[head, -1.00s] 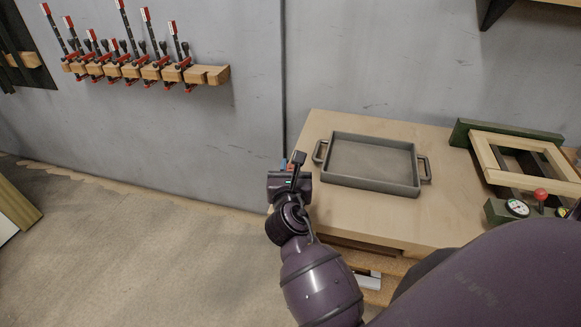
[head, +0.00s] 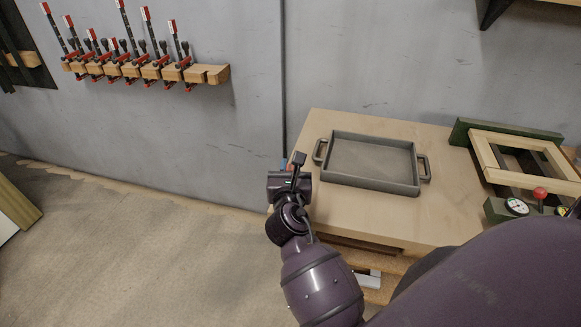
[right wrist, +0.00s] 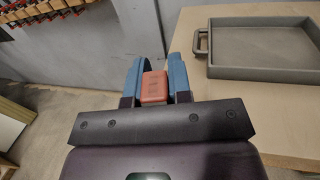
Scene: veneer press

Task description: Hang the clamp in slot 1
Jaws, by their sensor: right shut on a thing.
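My right gripper (head: 285,165) is at the left edge of the workbench, seen mostly from behind in the head view. In the right wrist view its two blue fingers (right wrist: 154,82) are shut on an orange-red block-like piece (right wrist: 153,88), seen end-on. It looks like part of the clamp; the rest of it is hidden. The wooden clamp rack (head: 217,75) is on the grey wall at the upper left, well away from the gripper. Several red-and-black clamps (head: 129,35) hang in it; its right end is bare. My left gripper is out of view.
A grey tray (head: 372,187) with two handles lies on the workbench (head: 445,225), right of my gripper. A green press with a wooden frame (head: 486,155) and gauges stands at the right. The floor (head: 130,250) left of the bench is clear.

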